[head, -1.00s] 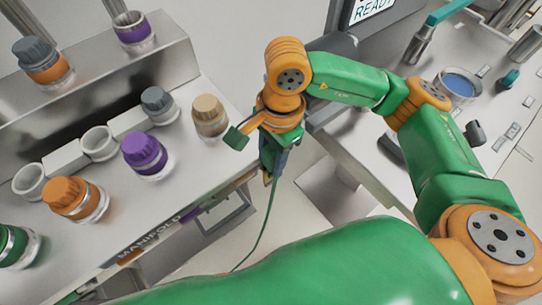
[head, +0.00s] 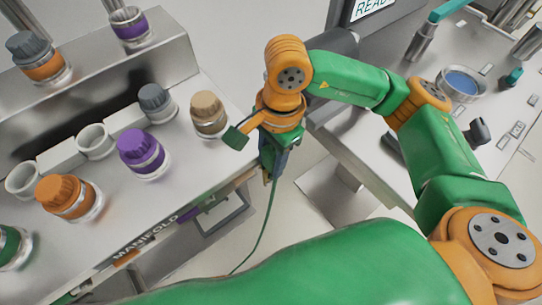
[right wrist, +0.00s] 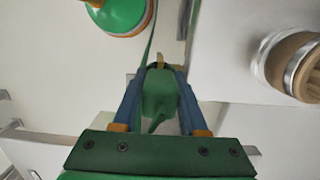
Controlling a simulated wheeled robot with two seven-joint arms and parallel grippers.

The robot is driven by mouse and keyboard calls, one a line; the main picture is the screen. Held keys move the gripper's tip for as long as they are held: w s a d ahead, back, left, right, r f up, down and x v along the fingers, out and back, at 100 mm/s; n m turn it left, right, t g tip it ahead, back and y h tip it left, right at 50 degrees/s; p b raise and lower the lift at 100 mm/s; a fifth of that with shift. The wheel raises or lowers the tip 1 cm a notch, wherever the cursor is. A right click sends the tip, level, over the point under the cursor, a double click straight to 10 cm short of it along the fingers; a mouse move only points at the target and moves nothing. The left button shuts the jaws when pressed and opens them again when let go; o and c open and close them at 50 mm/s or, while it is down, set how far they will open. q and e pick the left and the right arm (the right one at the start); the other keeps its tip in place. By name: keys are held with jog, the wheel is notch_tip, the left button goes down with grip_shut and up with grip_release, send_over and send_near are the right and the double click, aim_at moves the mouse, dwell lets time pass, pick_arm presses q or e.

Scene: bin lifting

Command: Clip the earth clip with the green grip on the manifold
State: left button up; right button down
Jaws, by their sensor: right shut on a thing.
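The manifold (head: 147,237) is the pale bench at the left of the head view, with its name on the front edge. My right gripper (head: 270,175) is beside the bench's right end, over the gap between it and the other bench. In the right wrist view my right gripper (right wrist: 160,80) has its blue fingers closed around the green grip of the earth clip (right wrist: 160,97). A green cable (head: 262,222) hangs from the clip toward the floor. The clip's jaws are small and partly hidden, apart from the manifold's edge as far as I can see. My left gripper is out of view.
Jars with orange, purple, grey and tan caps stand on the manifold; the tan-capped jar (head: 209,114) is closest to my right gripper. A second bench (head: 470,130) at right holds a bowl of blue liquid (head: 461,84). Floor shows between the benches.

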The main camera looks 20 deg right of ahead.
aim_at(274, 150)
jog(key=shift+c, duration=1.8)
grip_release()
jog(key=shift+s, duration=0.15)
jog(key=r, duration=0.7)
jog(key=shift+d+b, duration=0.3)
jog(key=shift+d, duration=0.1)
